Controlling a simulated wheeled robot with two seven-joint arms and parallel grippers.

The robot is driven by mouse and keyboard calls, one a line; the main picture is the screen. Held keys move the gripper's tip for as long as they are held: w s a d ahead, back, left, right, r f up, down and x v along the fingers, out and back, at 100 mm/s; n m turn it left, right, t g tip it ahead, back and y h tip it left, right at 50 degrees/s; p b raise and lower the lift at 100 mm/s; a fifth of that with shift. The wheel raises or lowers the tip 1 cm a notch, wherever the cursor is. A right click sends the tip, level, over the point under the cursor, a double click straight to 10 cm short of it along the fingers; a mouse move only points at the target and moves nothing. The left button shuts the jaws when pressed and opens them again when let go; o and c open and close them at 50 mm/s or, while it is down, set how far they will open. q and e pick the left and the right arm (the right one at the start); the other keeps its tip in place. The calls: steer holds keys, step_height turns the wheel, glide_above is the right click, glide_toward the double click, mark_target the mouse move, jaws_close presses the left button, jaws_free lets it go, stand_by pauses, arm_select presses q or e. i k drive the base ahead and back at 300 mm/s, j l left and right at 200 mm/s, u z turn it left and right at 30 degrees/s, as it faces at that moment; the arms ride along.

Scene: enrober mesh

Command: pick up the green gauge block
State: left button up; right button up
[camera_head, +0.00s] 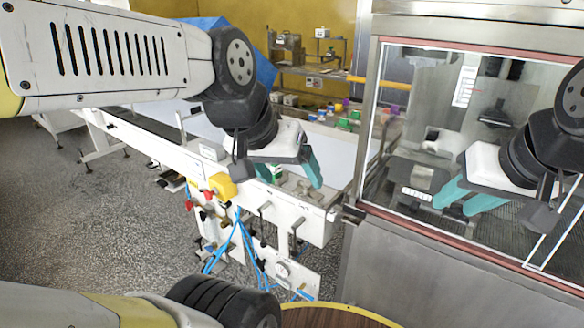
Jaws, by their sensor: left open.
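A small green block (277,171), likely the gauge block, shows at the white conveyor frame's near end, partly hidden by my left gripper. My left gripper (292,182) is open above this end, its teal fingers spread wide. The green block appears between them, close to the left finger; whether they touch cannot be told. My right gripper (457,205) is at the right, in front of the glass-fronted cabinet, with nothing visible in it. Its teal fingers are seen close together, and their opening is unclear.
The steel cabinet (400,262) with a glass front stands right of the conveyor frame (318,224). Yellow and red fittings (222,186) and blue hoses (232,240) are on the frame's near side. Small coloured blocks (347,122) lie farther back. Open floor (100,220) is at the left.

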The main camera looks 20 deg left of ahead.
mark_target(276, 170)
steer(key=j+u, duration=0.15)
steer(key=u, duration=0.2)
steer(key=i+j+u, duration=0.15)
steer(key=u, duration=0.2)
steer(key=j+u, duration=0.15)
steer(key=u, duration=0.2)
steer(key=i, duration=0.05)
